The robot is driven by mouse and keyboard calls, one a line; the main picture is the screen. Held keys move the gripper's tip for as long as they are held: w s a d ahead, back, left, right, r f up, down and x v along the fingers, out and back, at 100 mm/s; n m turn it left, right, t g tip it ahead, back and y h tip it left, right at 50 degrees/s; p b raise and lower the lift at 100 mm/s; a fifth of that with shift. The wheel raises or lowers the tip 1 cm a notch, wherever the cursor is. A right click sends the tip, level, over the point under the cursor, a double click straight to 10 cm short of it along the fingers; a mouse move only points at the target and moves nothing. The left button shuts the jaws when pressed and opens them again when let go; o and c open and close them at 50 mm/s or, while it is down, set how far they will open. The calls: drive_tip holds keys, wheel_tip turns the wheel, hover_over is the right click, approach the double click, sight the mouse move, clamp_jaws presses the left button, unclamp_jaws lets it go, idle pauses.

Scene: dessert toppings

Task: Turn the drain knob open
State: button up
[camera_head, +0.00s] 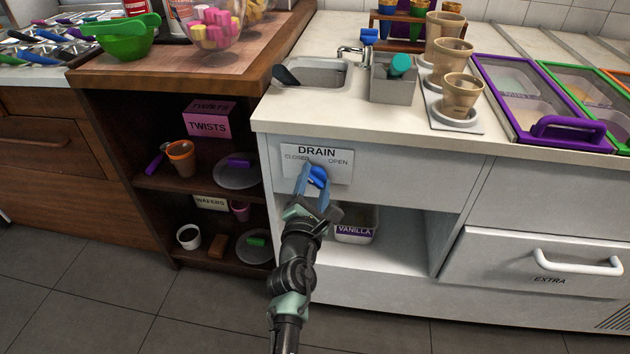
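The drain knob (318,174) is blue and sits on a white plate (340,172) on the front of the counter. The plate reads DRAIN, with CLOSED at the left and OPEN at the right. My gripper (313,181) reaches up to the knob from below, its blue fingers at the knob and partly covering it. The fingers look apart, with the knob at or between their tips. I cannot tell whether they press on it, and the knob's exact angle is hard to read.
A sink (318,74) is set in the countertop above. An open shelf below holds a VANILLA tub (355,232). A wooden cabinet with a TWISTS box (207,122) stands left. The EXTRA drawer (530,272) with a white handle is at the right.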

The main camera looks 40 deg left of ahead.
drive_tip(key=c, duration=0.6)
drive_tip(key=shift+m, duration=0.4)
drive_tip(key=m+b, duration=0.1)
drive_tip(key=m, duration=0.3)
drive_tip(key=shift+f, duration=0.1)
drive_tip(key=m+b, duration=0.1)
drive_tip(key=m, duration=0.3)
drive_tip(key=shift+f, duration=0.1)
drive_tip(key=m+b, duration=0.2)
drive_tip(key=m, duration=0.3)
drive_tip(key=shift+f, duration=0.1)
drive_tip(key=m+b, duration=0.1)
drive_tip(key=m, duration=0.3)
drive_tip(key=shift+b, duration=0.3)
drive_tip(key=shift+m, duration=0.3)
